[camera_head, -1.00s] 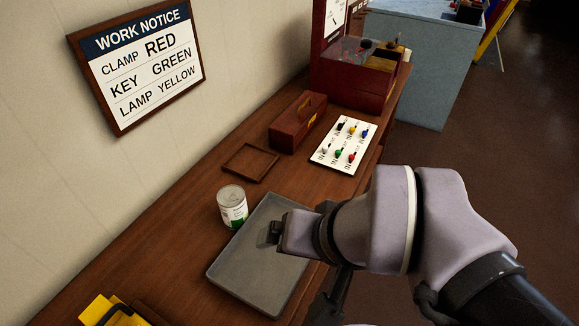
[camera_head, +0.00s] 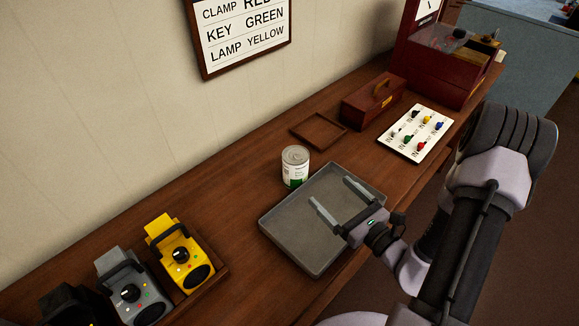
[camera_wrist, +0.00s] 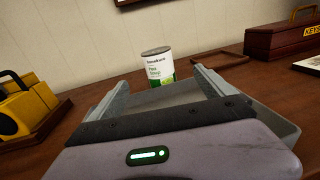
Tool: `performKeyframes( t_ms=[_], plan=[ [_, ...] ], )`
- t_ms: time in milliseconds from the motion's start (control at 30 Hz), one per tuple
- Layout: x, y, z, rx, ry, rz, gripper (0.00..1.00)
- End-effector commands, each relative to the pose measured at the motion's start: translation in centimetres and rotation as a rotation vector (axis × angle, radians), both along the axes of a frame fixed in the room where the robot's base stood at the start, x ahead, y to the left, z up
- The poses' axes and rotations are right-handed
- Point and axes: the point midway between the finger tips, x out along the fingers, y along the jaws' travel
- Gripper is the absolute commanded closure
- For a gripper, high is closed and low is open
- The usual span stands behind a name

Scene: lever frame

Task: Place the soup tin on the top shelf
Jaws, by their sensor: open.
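The soup tin (camera_head: 295,167), silver-topped with a white and green label, stands upright on the wooden bench just beyond the grey tray's far edge. It also shows in the wrist view (camera_wrist: 158,66), between and beyond my fingers. My gripper (camera_head: 333,197) is open and empty over the grey tray (camera_head: 290,250), its fingers pointing toward the tin's side and the wall. In the wrist view my gripper (camera_wrist: 160,88) has its two fingers spread wide, apart from the tin. I see no shelf that I can identify.
Yellow (camera_head: 182,255) and grey (camera_head: 135,290) devices stand at the lower left. A small empty wooden tray (camera_head: 318,131), a red toolbox (camera_head: 374,98) and a white panel with coloured knobs (camera_head: 416,132) lie beyond the tin. The bench left of the tin is clear.

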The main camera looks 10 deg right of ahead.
Motion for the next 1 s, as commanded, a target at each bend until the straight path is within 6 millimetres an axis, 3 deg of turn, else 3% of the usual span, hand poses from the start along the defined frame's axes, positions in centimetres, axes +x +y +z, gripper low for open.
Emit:
performKeyframes(
  t_ms=[300,700,1000],
  plan=[
    [6.9,3.6,0.0,-0.001,-0.004,0.011,0.07],
    [12.6,6.5,-0.2,-0.001,-0.004,0.010,0.07],
    [13.6,6.9,-0.1,0.000,-0.001,0.007,0.07]
  ],
)
